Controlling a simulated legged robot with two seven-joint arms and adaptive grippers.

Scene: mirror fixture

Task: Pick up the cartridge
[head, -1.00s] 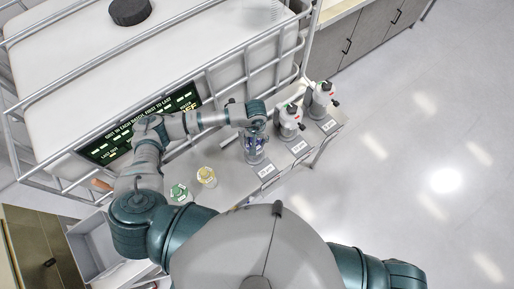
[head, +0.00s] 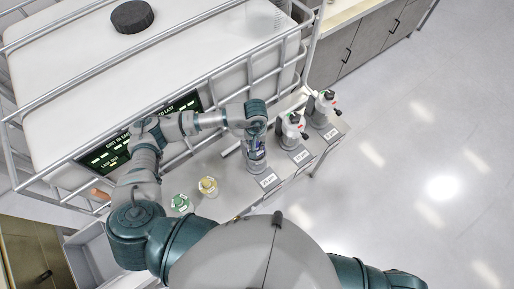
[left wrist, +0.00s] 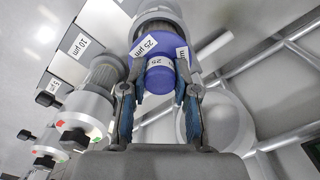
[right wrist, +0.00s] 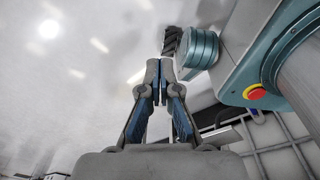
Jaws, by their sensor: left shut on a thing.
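A blue-purple cartridge (left wrist: 160,68) with white 25 µm labels is in the left wrist view, in front of a pale cylindrical housing. My left gripper (left wrist: 158,82) has a finger on each side of the cartridge and is shut on it. In the head view the same gripper (head: 256,137) is over the third filter station, and its wrist hides much of the cartridge. I cannot tell whether the cartridge is clear of its seat. My right gripper (right wrist: 160,90) has its fingertips together, with nothing between them, away from the bench.
Two white-headed filter housings (head: 292,130) (head: 325,103) stand to the right on the bench. A green-capped jar (head: 181,203) and a yellow-capped jar (head: 208,187) stand to the left. A caged white tank (head: 190,55) with a dark sign (head: 105,153) is behind. A grey bin (head: 92,258) is lower left.

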